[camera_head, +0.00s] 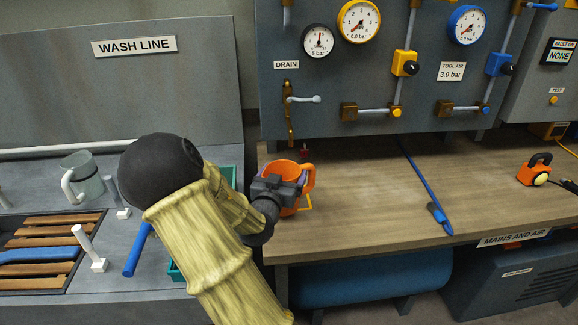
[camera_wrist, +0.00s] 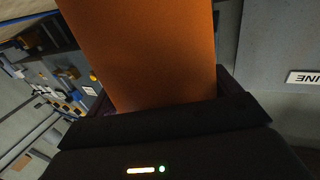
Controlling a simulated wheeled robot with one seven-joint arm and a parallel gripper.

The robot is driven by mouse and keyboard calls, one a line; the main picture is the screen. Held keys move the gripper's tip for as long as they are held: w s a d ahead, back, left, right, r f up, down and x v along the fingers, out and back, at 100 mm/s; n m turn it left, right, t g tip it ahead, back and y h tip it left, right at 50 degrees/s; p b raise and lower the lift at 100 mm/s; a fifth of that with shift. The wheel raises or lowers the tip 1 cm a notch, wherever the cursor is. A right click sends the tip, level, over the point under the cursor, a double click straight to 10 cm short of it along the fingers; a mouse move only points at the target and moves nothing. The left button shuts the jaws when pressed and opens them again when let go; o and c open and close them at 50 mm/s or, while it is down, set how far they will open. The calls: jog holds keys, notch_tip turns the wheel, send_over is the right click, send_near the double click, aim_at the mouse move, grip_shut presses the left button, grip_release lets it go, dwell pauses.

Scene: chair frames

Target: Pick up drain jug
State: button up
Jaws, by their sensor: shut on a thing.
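The orange jug (camera_head: 283,168) is at the left end of the wooden bench, below the DRAIN label, with its handle facing right. My gripper (camera_head: 284,187) comes from the front left and is shut on the jug's body. In the wrist view the orange jug (camera_wrist: 150,55) fills the middle, directly beyond the dark gripper (camera_wrist: 165,108). The gripper hides part of the jug's near side. I cannot tell whether the jug's base touches the bench.
The gauge panel (camera_head: 350,90) stands behind. A wash counter with a grey jug (camera_head: 82,178) and wooden slats (camera_head: 50,230) is at left.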

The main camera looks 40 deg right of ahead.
jog(key=b+v, duration=0.8)
jog(key=v, duration=0.2)
jog(key=shift+s+b, duration=0.1)
jog(key=shift+b, duration=0.2)
dwell(0.4)
